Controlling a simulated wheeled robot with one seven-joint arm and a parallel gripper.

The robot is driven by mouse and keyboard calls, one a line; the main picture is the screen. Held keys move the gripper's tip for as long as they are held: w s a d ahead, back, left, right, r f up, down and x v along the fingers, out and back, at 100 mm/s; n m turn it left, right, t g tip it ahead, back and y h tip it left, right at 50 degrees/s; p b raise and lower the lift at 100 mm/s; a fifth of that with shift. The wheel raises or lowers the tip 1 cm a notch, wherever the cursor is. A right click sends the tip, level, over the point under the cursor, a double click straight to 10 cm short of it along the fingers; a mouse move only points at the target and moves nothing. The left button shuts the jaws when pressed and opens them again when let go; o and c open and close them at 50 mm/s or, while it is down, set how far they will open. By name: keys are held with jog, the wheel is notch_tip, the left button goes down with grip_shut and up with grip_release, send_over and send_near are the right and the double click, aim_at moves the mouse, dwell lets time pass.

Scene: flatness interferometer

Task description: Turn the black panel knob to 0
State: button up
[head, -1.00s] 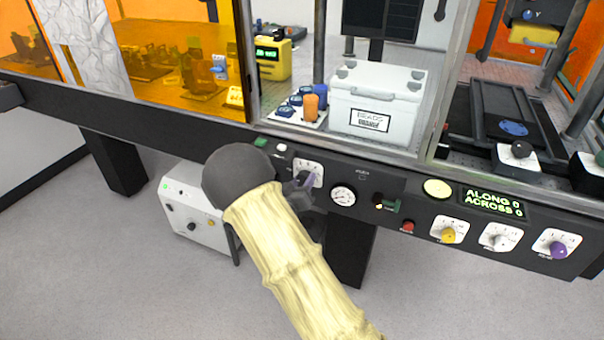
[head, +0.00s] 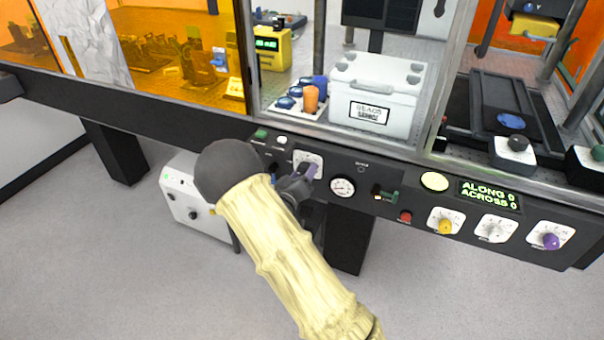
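A white dial plate (head: 314,158) sits on the dark front panel, left of the round gauge. My gripper (head: 303,174) is right at this plate, its purple-grey finger lying across the face. The gripper hides the middle and lower part of the plate, so I cannot make out a black knob there or what it points at. My forearm and wrist also block the panel below it. I cannot see the gap between the fingers, nor whether they hold anything.
A display (head: 489,195) reads ALONG 0, ACROSS 0. Green (head: 261,134) and white (head: 282,140) buttons lie left.

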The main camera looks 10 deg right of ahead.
jog(key=shift+r, duration=0.1)
jog(key=v, duration=1.7)
jog(key=shift+s, duration=0.1)
jog(key=s+d+r+m+g+y, duration=0.1)
jog(key=s+d+r+g+y, duration=0.1)
jog(key=s+d+g+y, duration=0.5)
jog(key=s+d+r+g+y, duration=0.25)
jog(key=s+g, duration=0.25)
jog(key=s, duration=0.3)
jog(key=w+p+v, duration=0.1)
jog(key=p+v, duration=0.7)
jog(key=w+d+r+p+v, duration=0.1)
jog(key=w+p+v, duration=0.1)
jog(key=p+v, duration=0.6)
jog(key=shift+w+y+p, duration=0.2)
jog(key=shift+y+p, duration=0.15)
jog(key=shift+p, duration=0.05)
